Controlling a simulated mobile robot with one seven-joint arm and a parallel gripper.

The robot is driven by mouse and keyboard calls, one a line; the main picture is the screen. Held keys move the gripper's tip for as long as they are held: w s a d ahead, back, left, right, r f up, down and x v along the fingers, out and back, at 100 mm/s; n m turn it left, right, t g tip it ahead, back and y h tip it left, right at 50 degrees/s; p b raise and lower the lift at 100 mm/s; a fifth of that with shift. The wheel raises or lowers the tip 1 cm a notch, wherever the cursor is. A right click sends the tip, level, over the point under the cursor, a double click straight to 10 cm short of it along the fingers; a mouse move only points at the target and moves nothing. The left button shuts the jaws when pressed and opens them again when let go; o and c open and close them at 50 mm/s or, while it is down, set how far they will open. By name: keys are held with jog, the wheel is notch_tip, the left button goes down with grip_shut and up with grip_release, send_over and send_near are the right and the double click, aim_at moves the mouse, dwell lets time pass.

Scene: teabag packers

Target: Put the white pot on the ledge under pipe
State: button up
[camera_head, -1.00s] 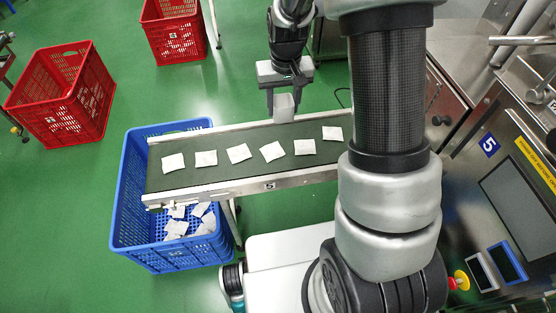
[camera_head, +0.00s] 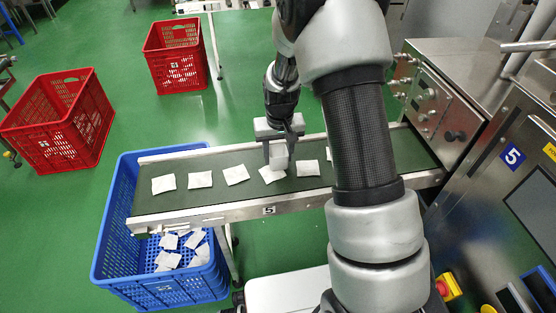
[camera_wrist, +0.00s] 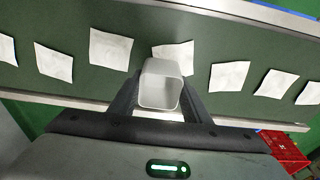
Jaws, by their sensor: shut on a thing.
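My gripper (camera_head: 279,150) is shut on the white pot (camera_head: 278,157), over the far half of the conveyor belt. I cannot tell how high the pot is above the belt. No ledge or pipe can be made out for certain in these views.
The conveyor (camera_head: 235,215) carries a row of several white teabags and ends over a blue crate (camera_head: 112,250) holding more. A steel machine (camera_head: 470,75) stands at the belt's right end. Two red crates (camera_head: 60,132) (camera_head: 172,60) stand on the open green floor.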

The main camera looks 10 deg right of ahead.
jog(key=shift+f, duration=0.8)
jog(key=shift+f, duration=0.15)
jog(key=o, duration=1)
